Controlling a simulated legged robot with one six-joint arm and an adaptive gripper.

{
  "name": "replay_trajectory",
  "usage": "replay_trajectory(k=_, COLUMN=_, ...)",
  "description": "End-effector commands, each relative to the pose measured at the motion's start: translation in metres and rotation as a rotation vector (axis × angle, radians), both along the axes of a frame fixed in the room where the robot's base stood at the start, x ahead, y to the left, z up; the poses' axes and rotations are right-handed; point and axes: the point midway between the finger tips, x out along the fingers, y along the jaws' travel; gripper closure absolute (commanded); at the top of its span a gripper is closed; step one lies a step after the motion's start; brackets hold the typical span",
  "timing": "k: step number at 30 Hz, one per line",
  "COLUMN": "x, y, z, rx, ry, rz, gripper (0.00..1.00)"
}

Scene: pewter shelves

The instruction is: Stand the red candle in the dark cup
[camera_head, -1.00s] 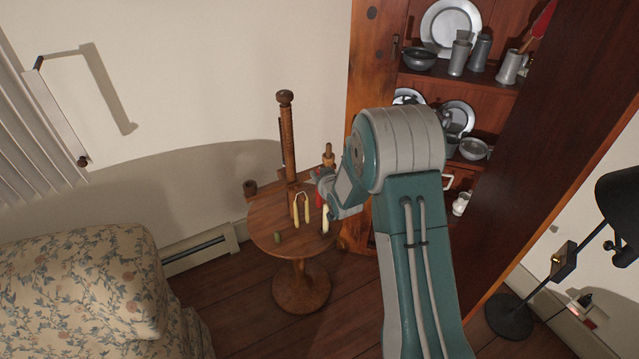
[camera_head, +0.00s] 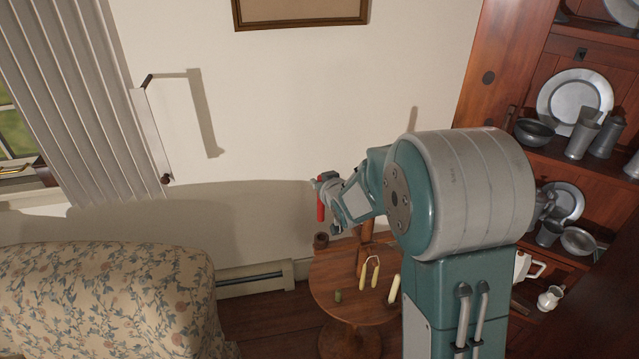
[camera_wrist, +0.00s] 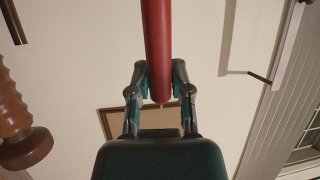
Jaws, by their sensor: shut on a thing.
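The red candle (camera_head: 320,212) is held by my gripper (camera_head: 327,184) and hangs roughly upright above the far left side of the table. In the wrist view the red candle (camera_wrist: 158,42) lies between the two fingers of my gripper (camera_wrist: 160,80), which are shut on it. The dark cup (camera_head: 321,240) is small and stands at the far left edge of the round table. The candle's lower end shows a little above the cup in the head view, apart from it. The cup's inside is hard to make out, and it does not show in the wrist view.
The round wooden table (camera_head: 325,280) also holds a pair of pale hanging candles (camera_head: 370,272), another pale candle (camera_head: 394,289) and a small green object (camera_head: 337,296). A turned wooden post (camera_wrist: 15,125) shows in the wrist view. A floral sofa (camera_head: 110,300) and pewter shelves flank the table.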

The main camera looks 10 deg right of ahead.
Motion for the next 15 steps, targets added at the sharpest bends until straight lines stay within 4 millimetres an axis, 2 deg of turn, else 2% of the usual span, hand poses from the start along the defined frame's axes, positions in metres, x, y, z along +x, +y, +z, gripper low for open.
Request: replay_trajectory(k=15, x=0.000, y=0.000, z=-0.037, rx=0.000, ry=0.001, rz=0.000, gripper=1.00)
